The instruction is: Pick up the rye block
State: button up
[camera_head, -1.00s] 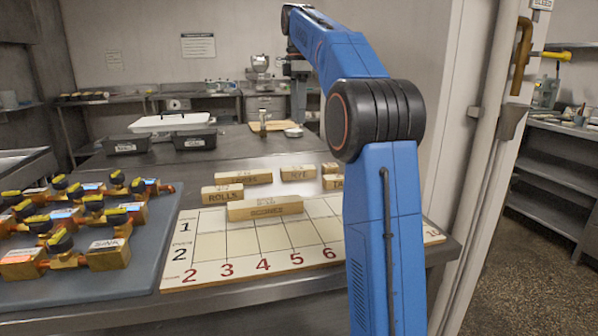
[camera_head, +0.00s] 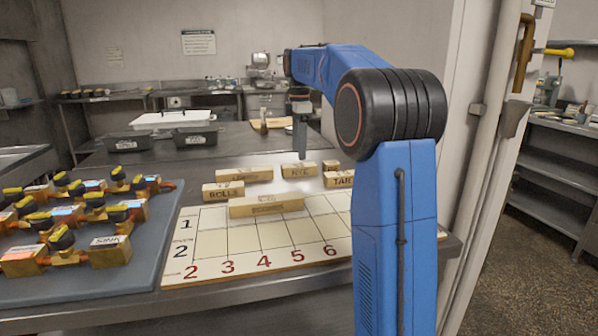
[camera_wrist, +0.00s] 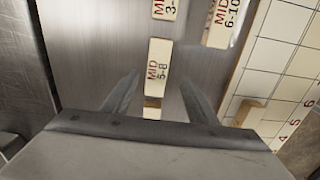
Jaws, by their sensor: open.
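The rye block (camera_head: 299,170) is a short tan wooden block marked RYE, lying on the steel counter behind the numbered board. My gripper (camera_head: 300,155) hangs pointing down just above and behind it. In the wrist view, the block marked MID 5-8 (camera_wrist: 157,65), which matches the rye block by position, lies ahead between the two spread fingertips of my gripper (camera_wrist: 159,80). The fingers are open and empty, and no contact with the block shows.
The loaves block (camera_head: 244,175), rolls block (camera_head: 222,192), scones block (camera_head: 266,206) and tarts block (camera_head: 339,180) lie close by. A small block (camera_head: 331,165) sits right of the rye block. The numbered board (camera_head: 215,243) is in front. Brass valves on a mat (camera_head: 120,284) are at left.

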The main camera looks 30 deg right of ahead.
aim_at(299, 165)
jog(key=f, duration=0.5)
jog(key=shift+w+d, duration=0.1)
jog(key=shift+w, duration=0.15)
jog(key=c, duration=1.2)
